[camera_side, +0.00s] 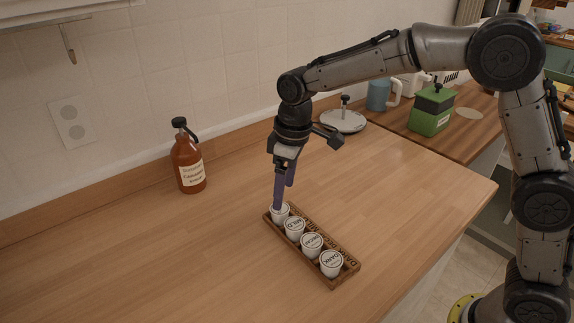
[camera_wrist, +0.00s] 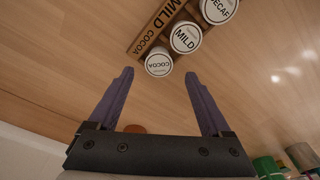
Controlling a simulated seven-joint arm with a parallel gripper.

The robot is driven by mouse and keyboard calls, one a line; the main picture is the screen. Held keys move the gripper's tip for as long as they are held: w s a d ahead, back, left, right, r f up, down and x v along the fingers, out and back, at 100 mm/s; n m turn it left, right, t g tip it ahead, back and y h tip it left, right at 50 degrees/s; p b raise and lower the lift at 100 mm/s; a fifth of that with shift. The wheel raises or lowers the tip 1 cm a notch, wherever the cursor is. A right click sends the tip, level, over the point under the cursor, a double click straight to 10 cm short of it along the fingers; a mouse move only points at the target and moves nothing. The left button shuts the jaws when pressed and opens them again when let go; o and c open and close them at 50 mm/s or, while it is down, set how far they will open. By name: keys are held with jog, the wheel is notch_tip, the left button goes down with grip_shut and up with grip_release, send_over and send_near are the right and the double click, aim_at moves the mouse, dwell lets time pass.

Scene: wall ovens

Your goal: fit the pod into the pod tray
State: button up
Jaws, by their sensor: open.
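The wooden pod tray (camera_side: 345,277) lies on the counter, its lettered strip (camera_wrist: 152,38) showing in the wrist view. A row of white pods with round labelled lids stands along it. The end pod, marked COCOA (camera_wrist: 158,65), sits at the tray's far end beside its COCOA label; it also shows in the side view (camera_side: 284,211), partly hidden by a finger. The MILD pod (camera_wrist: 186,38) is beside it. My gripper (camera_wrist: 157,74) has its purple fingers apart and empty. In the side view, my gripper (camera_side: 281,200) points down at the COCOA pod; contact cannot be told.
A brown syrup bottle (camera_side: 188,160) stands left near the wall. A round grey lid-like press (camera_side: 343,121), a blue mug (camera_side: 379,95) and a green box (camera_side: 431,112) stand at the back right. The counter left of the tray is clear.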

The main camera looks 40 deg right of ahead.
aim_at(287, 210)
notch_tip(287, 210, up, 6)
jog(key=s+d+r+m+t, duration=0.1)
jog(key=s+d+r, duration=0.25)
jog(key=s, duration=0.25)
jog(key=s+d+r+m+t, duration=0.1)
jog(key=s+d+r+m, duration=0.1)
jog(key=s+d, duration=0.4)
jog(key=s+d+f+m+t, duration=0.1)
jog(key=s+d+f, duration=0.1)
jog(key=s, duration=0.6)
jog(key=s+d+f+m+t, duration=0.1)
jog(key=s+d+f+m, duration=0.1)
jog(key=s, duration=0.6)
jog(key=shift+s+d+f+h, duration=0.15)
jog(key=shift+f+h, duration=0.2)
jog(key=shift+h, duration=0.05)
